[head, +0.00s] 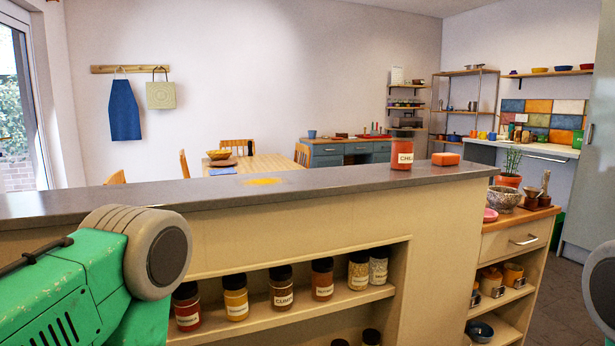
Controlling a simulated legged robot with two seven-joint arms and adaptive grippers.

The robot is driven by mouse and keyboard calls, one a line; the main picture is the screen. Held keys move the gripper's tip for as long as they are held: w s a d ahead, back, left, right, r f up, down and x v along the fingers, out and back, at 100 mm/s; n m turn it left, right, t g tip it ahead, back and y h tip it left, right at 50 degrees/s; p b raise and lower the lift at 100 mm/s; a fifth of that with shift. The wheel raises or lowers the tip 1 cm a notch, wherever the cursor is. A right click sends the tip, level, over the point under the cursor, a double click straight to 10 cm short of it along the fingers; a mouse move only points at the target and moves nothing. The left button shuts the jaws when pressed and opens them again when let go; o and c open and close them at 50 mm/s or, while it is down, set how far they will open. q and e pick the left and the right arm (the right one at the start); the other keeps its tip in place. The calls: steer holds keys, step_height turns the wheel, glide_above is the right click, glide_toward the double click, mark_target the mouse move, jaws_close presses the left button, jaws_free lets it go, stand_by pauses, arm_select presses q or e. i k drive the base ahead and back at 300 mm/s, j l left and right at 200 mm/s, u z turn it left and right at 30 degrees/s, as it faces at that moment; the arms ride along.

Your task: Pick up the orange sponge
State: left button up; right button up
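The orange sponge (446,159) lies on the grey counter top (340,184), near its right end. A yellow-orange patch (262,182) of powder or spill lies further left on the counter. Green and grey parts of my arms show at the lower left and at the right edge. Neither gripper shows in the head view, and nothing covers the sponge.
Several spice jars (282,286) stand on the shelf below the counter. A lower wooden-topped cabinet with a bowl (503,199) and a potted plant (509,168) adjoins the right end. The counter between the powder patch and the jar is clear.

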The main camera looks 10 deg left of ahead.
mark_target(443, 160)
steer(key=i+l+u, duration=0.1)
steer(key=l+u, duration=0.15)
steer(key=u, duration=0.15)
steer(key=i+l+u, duration=0.1)
steer(key=l+u, duration=0.15)
steer(key=u, duration=0.15)
steer(key=l+u, duration=0.25)
steer(key=u, duration=0.15)
